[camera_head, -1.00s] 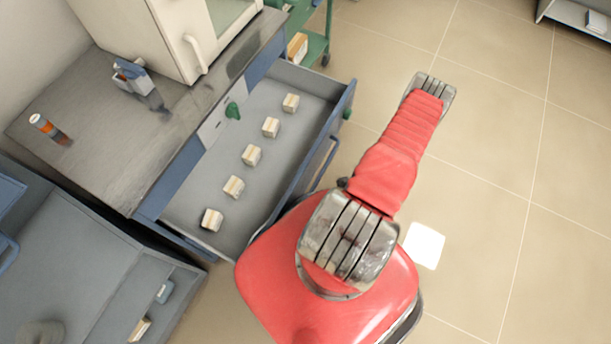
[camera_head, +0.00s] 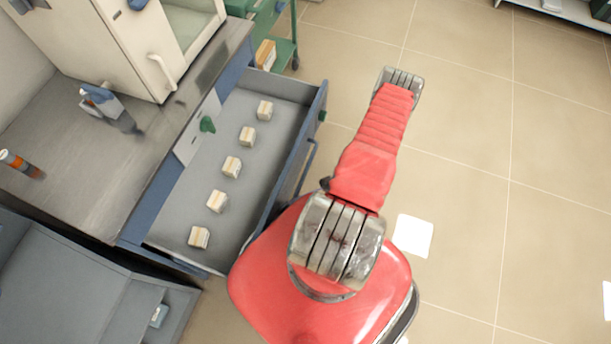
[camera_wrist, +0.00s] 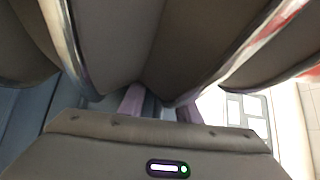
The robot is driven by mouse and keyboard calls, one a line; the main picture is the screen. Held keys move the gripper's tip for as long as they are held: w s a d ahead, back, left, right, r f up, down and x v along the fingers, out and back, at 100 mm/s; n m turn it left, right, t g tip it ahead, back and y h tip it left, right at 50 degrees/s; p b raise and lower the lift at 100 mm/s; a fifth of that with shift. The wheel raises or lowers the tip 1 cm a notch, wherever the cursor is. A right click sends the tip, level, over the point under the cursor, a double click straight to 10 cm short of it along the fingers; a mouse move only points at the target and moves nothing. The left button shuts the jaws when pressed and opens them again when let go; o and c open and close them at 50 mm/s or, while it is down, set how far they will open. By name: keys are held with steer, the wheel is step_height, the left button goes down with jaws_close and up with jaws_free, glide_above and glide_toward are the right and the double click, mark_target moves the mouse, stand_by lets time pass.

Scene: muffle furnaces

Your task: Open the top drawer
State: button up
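The top drawer (camera_head: 232,122) of the grey work table is pulled well out in the head view, and its grey interior shows. Several small cream boxes (camera_head: 231,167) lie in a row inside it. Its blue front (camera_head: 297,150) with a bar handle (camera_head: 308,167) faces right, beside my red arm. My gripper is hidden behind the arm in the head view.
A white furnace (camera_head: 125,50) stands on the table top, with a blue-grey device (camera_head: 108,106) and an orange-banded cylinder (camera_head: 20,164) nearby. A grey cabinet (camera_head: 70,275) is at lower left, a green cart (camera_head: 283,50) behind. Tiled floor (camera_head: 500,200) at right is clear.

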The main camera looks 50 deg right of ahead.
steer(key=v, duration=1.3)
steer(key=shift+d, duration=0.35)
steer(key=shift+s+f, duration=0.1)
steer(key=shift+s, duration=0.05)
